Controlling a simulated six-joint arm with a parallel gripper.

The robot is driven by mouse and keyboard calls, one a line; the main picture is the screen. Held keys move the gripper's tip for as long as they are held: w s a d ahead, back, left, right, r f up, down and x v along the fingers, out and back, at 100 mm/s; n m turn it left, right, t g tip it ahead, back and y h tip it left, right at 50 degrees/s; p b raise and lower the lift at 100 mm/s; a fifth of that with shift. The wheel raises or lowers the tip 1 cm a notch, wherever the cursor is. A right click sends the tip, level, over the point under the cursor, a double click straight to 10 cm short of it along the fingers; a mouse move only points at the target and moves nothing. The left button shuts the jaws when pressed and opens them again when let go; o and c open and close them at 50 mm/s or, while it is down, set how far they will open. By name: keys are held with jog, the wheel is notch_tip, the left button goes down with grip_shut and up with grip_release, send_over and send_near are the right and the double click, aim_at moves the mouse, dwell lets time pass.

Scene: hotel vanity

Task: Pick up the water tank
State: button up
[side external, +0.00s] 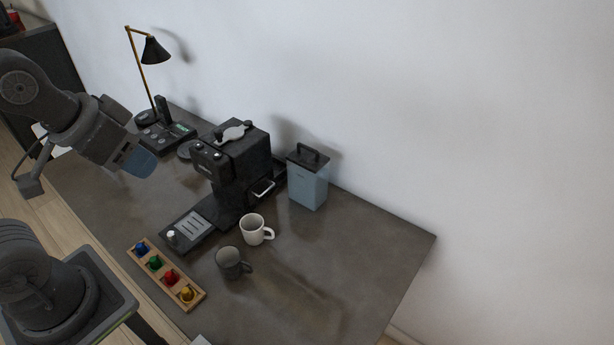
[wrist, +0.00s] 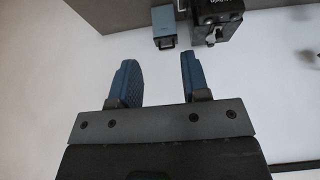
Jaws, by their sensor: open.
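The water tank (side external: 308,180) is a translucent blue box with a black lid and a black top handle. It stands upright on the dark counter just right of the coffee machine (side external: 238,160), near the wall. In the wrist view the tank (wrist: 164,27) shows at the top, beyond the fingertips, with the machine (wrist: 218,14) to its right. My gripper (side external: 138,161) is at the left of the side view, raised, well apart from the tank. Its two blue fingers (wrist: 158,80) are spread with nothing between them.
A white mug (side external: 252,230) and a dark mug (side external: 230,263) stand in front of the machine. A wooden tray (side external: 140,252) holds several coloured capsules. A desk lamp (side external: 154,50) and a phone (side external: 165,133) are at the back left. The counter right of the mugs is clear.

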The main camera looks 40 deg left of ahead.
jog(key=o, duration=1.1)
jog(key=shift+r, duration=0.1)
jog(key=w+r+n, duration=0.3)
jog(key=w+n, duration=0.1)
jog(key=w, duration=0.5)
jog(key=n+g, duration=0.3)
jog(key=n, duration=1.1)
send_over(309, 158)
jog(key=f, duration=2.2)
jog(key=shift+s+d+f, duration=0.2)
jog(key=shift+s, duration=0.15)
jog(key=shift+s+a+x, duration=0.1)
jog(key=shift+s+x, duration=0.05)
jog(key=shift+x, duration=1.1)
jog(key=shift+s+a+x, duration=0.1)
jog(key=shift+s+x, duration=0.05)
jog(key=shift+x, duration=1.1)
